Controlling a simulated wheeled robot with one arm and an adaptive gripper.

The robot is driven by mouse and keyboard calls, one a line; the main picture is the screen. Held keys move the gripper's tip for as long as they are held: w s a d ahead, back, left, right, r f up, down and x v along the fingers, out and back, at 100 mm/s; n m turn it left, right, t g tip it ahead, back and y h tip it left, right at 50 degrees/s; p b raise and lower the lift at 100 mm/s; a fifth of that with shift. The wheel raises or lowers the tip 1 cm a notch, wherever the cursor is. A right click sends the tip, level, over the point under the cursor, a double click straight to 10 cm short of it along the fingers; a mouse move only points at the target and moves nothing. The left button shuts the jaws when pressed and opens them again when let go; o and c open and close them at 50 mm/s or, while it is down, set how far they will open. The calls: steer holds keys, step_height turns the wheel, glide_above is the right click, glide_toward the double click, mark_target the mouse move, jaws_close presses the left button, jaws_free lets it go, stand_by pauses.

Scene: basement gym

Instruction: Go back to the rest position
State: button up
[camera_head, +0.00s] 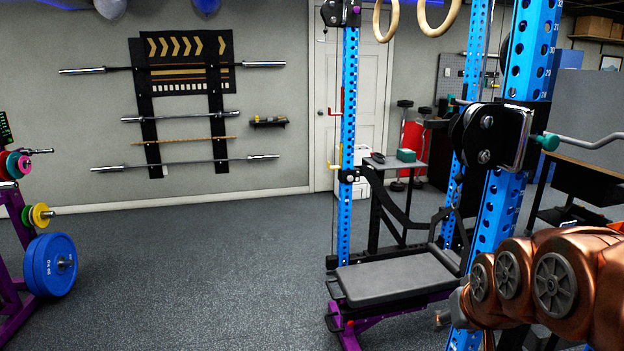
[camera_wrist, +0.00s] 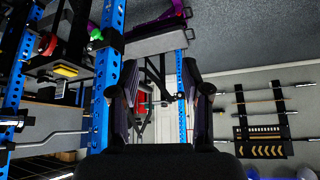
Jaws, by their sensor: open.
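My gripper (camera_wrist: 162,86) is open in the wrist view, with its two dark fingers apart at left and right and nothing held between them. The wrist picture is upside down, and the rack and bench show beyond the fingers. In the head view my copper-coloured arm reaches in from the lower right, in front of the blue rack (camera_head: 347,140). My gripper itself cannot be made out in the head view.
A grey bench (camera_head: 395,278) stands inside the rack. A purple plate stand with a blue weight plate (camera_head: 50,265) is at the left edge. Barbells (camera_head: 180,116) hang on the back wall. The dark floor (camera_head: 190,270) at the middle left is clear.

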steer(key=s+a+f+g, duration=0.2)
steer(key=s+f, duration=0.1)
steer(key=s, duration=0.4)
steer(key=s+a+f+n+g, duration=0.1)
steer(key=s+a+f+g, duration=0.1)
steer(key=s, duration=0.6)
steer(key=s+a+f+g+y, duration=0.1)
steer(key=s+f+g, duration=0.3)
steer(key=s, duration=0.4)
steer(key=shift+a+f, duration=0.2)
steer(key=shift+a, duration=0.6)
